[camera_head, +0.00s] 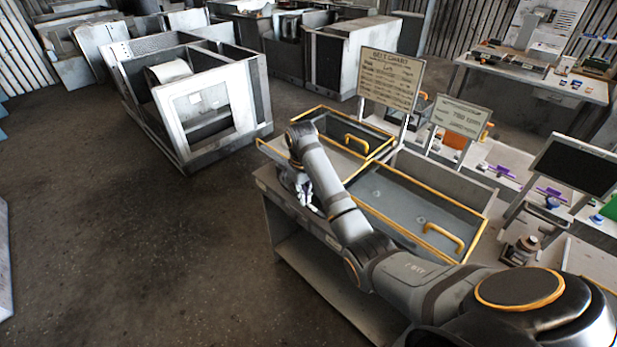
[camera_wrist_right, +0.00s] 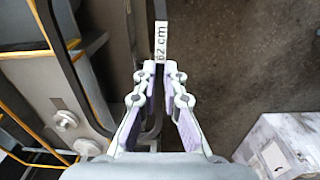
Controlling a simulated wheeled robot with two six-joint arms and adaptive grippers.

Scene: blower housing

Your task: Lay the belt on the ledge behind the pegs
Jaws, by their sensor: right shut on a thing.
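My right gripper (camera_head: 303,192) is at the left edge of the workbench in the head view, above the floor side. In the wrist view, the right gripper (camera_wrist_right: 160,82) is shut on a thin dark belt (camera_wrist_right: 159,9) with a white tag (camera_wrist_right: 161,42) reading 62 cm. The belt hangs past the fingers, and part of it runs down between them. I cannot make out the belt in the head view. No ledge with pegs can be told for sure in either view. My left gripper is not in view.
Yellow-rimmed trays (camera_head: 415,208) lie on the workbench (camera_head: 285,211). Signs (camera_head: 391,77) stand behind them. An open white blower housing (camera_head: 207,107) stands on the floor to the left. Clear dark floor (camera_head: 110,240) lies between the housing and the bench.

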